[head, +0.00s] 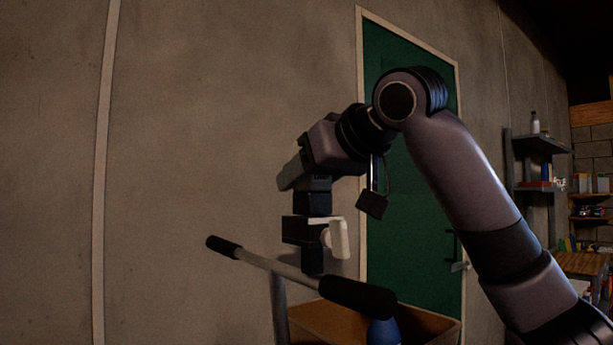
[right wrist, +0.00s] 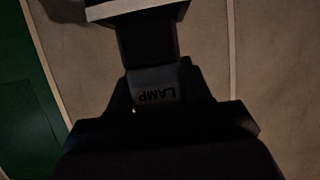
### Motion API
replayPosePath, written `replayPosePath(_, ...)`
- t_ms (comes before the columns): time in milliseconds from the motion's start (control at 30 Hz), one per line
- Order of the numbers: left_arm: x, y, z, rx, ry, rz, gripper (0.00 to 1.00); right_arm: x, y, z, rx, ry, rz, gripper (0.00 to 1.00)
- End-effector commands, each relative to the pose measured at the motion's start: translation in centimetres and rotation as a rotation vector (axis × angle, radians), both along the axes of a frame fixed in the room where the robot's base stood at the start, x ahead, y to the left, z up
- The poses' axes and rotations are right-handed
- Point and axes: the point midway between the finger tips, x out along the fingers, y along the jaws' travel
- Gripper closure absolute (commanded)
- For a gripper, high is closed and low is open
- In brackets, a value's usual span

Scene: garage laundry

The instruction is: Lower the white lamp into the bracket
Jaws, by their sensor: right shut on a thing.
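My right gripper (head: 313,184) points down and is shut on a block at the top of the lamp. In the right wrist view the block (right wrist: 155,92) reads "LAMP" upside down between the fingers, with a dark section and a pale plate beyond it. In the head view the lamp's white part (head: 338,240) hangs below my gripper, beside dark blocks (head: 299,230). A dark stem (head: 312,262) reaches down to the pale bar; I cannot tell whether they touch. I cannot clearly make out the bracket or separate it from these dark parts. My left gripper is not in view.
A pale bar (head: 284,269) with black grips slants across the front below the lamp. A brown open box (head: 420,322) and a blue object (head: 383,332) are below it. A green door (head: 413,230) and wall stand behind. Shelves (head: 540,143) are far right.

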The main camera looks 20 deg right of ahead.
Motion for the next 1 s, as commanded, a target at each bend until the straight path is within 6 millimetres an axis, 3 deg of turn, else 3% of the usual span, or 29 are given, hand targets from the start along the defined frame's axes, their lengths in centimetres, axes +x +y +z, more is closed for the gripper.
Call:
replayPosePath(500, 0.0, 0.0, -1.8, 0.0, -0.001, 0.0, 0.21, 0.0, 0.0, -2.6, 0.001, 0.0, 0.0, 0.85)
replayPosePath(900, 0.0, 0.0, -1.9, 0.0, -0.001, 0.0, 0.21, 0.0, 0.0, -2.8, 0.001, -0.001, 0.0, 0.85)
replayPosePath(933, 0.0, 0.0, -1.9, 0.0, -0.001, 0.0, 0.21, 0.0, 0.0, -2.8, 0.001, -0.001, 0.0, 0.48)
replayPosePath(1000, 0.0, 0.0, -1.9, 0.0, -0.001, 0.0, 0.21, 0.0, 0.0, -2.8, 0.001, -0.001, 0.0, 0.25)
